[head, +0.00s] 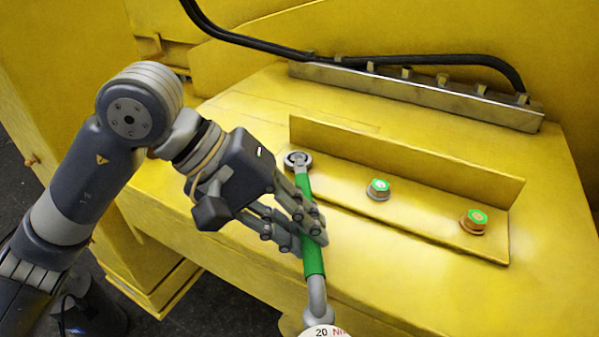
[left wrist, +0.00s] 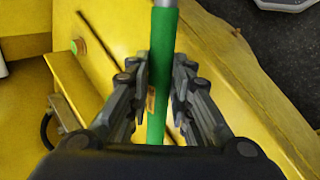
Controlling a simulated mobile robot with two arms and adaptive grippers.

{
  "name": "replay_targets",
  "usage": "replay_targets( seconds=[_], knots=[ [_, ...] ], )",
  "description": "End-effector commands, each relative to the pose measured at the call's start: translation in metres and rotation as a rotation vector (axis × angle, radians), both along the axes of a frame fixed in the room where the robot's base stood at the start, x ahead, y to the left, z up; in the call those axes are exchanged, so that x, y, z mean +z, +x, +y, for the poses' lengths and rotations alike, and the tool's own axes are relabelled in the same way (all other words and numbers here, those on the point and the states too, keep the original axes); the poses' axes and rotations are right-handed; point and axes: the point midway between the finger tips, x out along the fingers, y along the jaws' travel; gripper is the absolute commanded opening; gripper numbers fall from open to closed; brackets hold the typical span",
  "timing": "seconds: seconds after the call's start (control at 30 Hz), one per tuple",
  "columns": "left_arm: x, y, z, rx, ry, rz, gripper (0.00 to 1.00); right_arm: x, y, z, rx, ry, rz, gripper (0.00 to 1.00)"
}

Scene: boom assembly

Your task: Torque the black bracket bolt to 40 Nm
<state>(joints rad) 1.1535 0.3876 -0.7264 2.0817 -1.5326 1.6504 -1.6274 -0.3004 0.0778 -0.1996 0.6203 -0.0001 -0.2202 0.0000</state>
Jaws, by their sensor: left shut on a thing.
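My left gripper (head: 309,226) is shut on the green handle of a torque wrench (head: 314,262). The handle also runs between my fingers in the left wrist view (left wrist: 161,60). The wrench's round ratchet head (head: 298,160) is at the left end of the yellow bracket (head: 430,222). Any bolt under the head is hidden, so I cannot tell whether it is seated. A white dial (head: 325,331) at the wrench's near end reads "20 Nm" and is cut off by the frame edge. My right gripper is not in view.
A grey bolt (head: 378,190) and a copper-coloured bolt (head: 474,221), both green-topped, sit along the bracket. Its upright flange (head: 400,160) stands behind them. A black hose (head: 440,60) and metal rail (head: 420,98) lie farther back. The yellow surface nearer me is clear.

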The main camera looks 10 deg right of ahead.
Motion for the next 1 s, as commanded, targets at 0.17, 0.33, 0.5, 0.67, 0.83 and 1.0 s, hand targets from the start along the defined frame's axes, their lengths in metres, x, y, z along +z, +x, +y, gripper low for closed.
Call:
replay_targets(
  seconds=[0.17, 0.33, 0.5, 0.67, 0.83, 1.0],
  knots=[
    [0.0, 0.001, 0.008, -0.041, -0.006, -0.002, 0.0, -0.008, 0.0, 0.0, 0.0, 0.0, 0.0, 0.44],
    [0.001, 0.002, 0.015, -0.075, -0.005, -0.002, 0.0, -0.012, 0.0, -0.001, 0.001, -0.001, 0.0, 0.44],
    [0.002, 0.001, 0.018, -0.095, -0.005, -0.002, 0.0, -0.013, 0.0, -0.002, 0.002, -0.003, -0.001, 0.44],
    [0.003, 0.001, 0.018, -0.097, -0.006, -0.002, 0.0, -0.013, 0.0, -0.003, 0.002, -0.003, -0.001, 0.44],
    [0.002, 0.001, 0.018, -0.097, -0.006, -0.003, 0.0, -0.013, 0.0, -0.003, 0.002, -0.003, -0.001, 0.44],
    [0.001, 0.003, 0.021, -0.109, -0.005, -0.003, 0.0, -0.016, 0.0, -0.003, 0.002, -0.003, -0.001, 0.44]
  ],
)
